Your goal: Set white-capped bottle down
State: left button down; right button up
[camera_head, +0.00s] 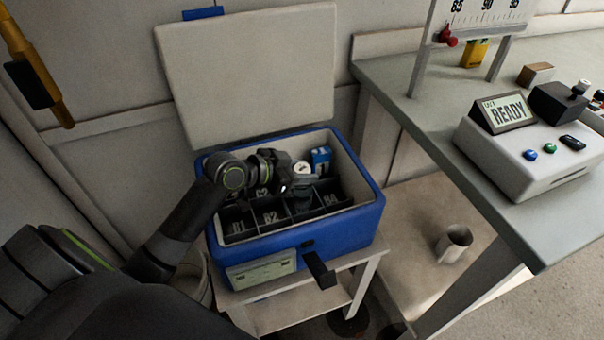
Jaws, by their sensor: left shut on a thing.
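The white-capped bottle (302,169) is upright inside the open blue cooler (365,219), toward the right of the middle. Its white cap shows, but its lower part is hard to make out among the dark dividers. My left gripper (290,186) reaches in from the left and is shut on the bottle. I cannot tell whether the bottle's base touches the cooler floor. The dividers form compartments; the labels B1, B2 and B4 show at the front. The compartment directly under the bottle is partly hidden by my gripper. My right gripper is not in view.
A blue-and-white carton (320,158) stands in the cooler behind the bottle. The raised lid (248,75) stands behind. The cooler sits on a white stand (262,313). At right, a bench holds a device reading READY (507,112). A metal cup (453,243) is lower right.

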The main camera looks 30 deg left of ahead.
pick_arm(q)
jog(key=shift+f, duration=0.2)
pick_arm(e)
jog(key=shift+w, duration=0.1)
pick_arm(q)
jog(key=shift+f, duration=0.1)
jog(key=shift+f, duration=0.3)
jog(key=shift+f+b, duration=0.25)
jog(key=shift+b, duration=0.1)
jog(key=c, duration=1.3)
grip_release()
jog(key=o, duration=0.3)
jog(key=shift+o, duration=0.2)
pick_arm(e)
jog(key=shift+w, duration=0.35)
pick_arm(q)
jog(key=shift+r, duration=0.1)
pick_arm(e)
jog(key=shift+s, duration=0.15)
